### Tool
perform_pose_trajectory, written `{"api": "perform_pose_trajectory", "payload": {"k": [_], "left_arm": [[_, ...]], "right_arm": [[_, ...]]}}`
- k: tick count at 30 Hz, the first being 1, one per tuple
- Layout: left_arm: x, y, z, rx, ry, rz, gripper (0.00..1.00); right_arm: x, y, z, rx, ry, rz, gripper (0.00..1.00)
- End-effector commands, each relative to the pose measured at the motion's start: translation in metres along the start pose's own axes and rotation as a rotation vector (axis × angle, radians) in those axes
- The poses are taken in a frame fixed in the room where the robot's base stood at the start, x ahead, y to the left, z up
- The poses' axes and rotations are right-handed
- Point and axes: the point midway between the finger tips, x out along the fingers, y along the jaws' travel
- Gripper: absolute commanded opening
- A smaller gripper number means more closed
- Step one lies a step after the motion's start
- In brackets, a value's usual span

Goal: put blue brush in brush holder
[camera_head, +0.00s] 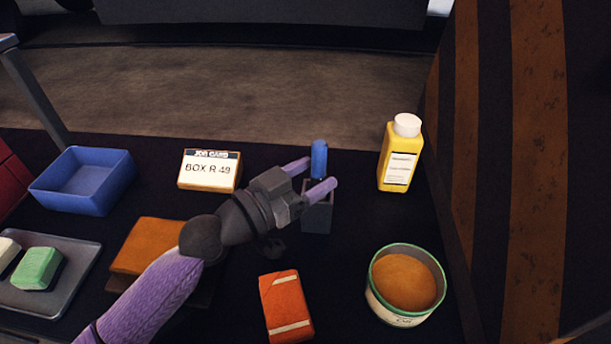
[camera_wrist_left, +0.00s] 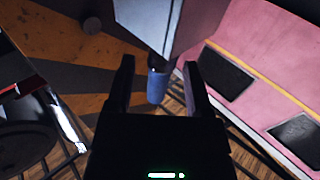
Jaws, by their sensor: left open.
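The blue brush (camera_head: 319,158) stands upright at the grey brush holder (camera_head: 317,218), its blue handle above the holder's top. Its lower end is hidden, and a finger crosses in front of the holder's upper part. My left gripper (camera_head: 321,173) is open, with one finger on each side of the brush at handle height. In the left wrist view the blue handle (camera_wrist_left: 157,86) shows between the two open fingers (camera_wrist_left: 158,68), with gaps on both sides. A grey block, which looks like the holder (camera_wrist_left: 175,22), fills the top middle there. My right gripper is not in view.
A yellow bottle (camera_head: 397,160) stands right of the holder, and an open tin (camera_head: 401,319) is at front right. An orange box (camera_head: 287,306) lies in front. A labelled box (camera_head: 209,171), blue bin (camera_head: 121,163) and soap tray (camera_head: 76,283) are at left.

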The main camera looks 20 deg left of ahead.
Motion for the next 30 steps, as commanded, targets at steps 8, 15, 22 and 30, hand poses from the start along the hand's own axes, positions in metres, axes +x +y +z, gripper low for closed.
{"api": "perform_pose_trajectory", "payload": {"k": [8,15,22,30], "left_arm": [[-0.036,0.000,-0.008,0.005,-0.009,0.000,0.66],[-0.069,0.000,-0.008,0.001,-0.004,0.000,0.66],[-0.075,0.000,-0.011,0.000,0.001,0.002,0.66],[-0.074,0.000,-0.012,0.000,0.001,0.001,0.66]], "right_arm": [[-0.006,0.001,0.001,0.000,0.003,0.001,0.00],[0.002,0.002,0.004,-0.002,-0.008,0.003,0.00],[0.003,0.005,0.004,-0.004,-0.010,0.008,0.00],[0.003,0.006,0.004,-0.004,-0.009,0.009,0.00]]}}
